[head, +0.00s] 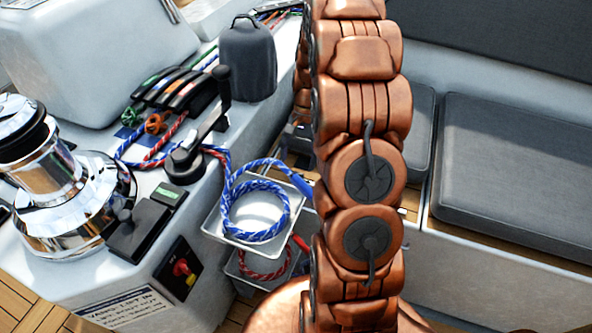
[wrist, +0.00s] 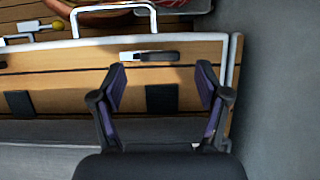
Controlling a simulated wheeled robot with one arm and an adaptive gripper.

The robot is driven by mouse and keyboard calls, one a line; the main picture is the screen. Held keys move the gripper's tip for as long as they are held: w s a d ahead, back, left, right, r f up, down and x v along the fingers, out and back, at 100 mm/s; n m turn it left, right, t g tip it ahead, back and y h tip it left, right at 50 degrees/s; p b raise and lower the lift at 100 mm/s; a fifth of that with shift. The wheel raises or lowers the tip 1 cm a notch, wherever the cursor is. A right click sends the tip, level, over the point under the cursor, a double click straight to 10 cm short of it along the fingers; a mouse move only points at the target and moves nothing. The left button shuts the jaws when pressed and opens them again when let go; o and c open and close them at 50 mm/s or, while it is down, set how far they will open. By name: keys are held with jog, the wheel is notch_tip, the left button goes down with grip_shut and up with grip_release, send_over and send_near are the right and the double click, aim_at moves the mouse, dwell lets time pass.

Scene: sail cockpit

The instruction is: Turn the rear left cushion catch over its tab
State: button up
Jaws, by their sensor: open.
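In the wrist view a small catch (wrist: 155,56), with a dark bar and a pale left end, lies level on a wooden panel. A dark square patch (wrist: 161,98) is on the panel below it; I cannot tell whether it is the tab. My gripper (wrist: 160,80) is open and empty, its two fingers spread either side of the patch, with the catch just beyond the fingertips. I cannot tell whether anything touches. In the head view my arm hides the middle, and neither the gripper nor the catch can be made out.
The panel has a pale rim (wrist: 60,46). In the head view, dark seat cushions (head: 520,165) are at the right; a winch (head: 65,185) and rope trays (head: 245,238) are at the left.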

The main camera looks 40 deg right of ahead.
jog(key=shift+x, duration=1.9)
jog(key=shift+c, duration=0.3)
jog(key=c, duration=1.1)
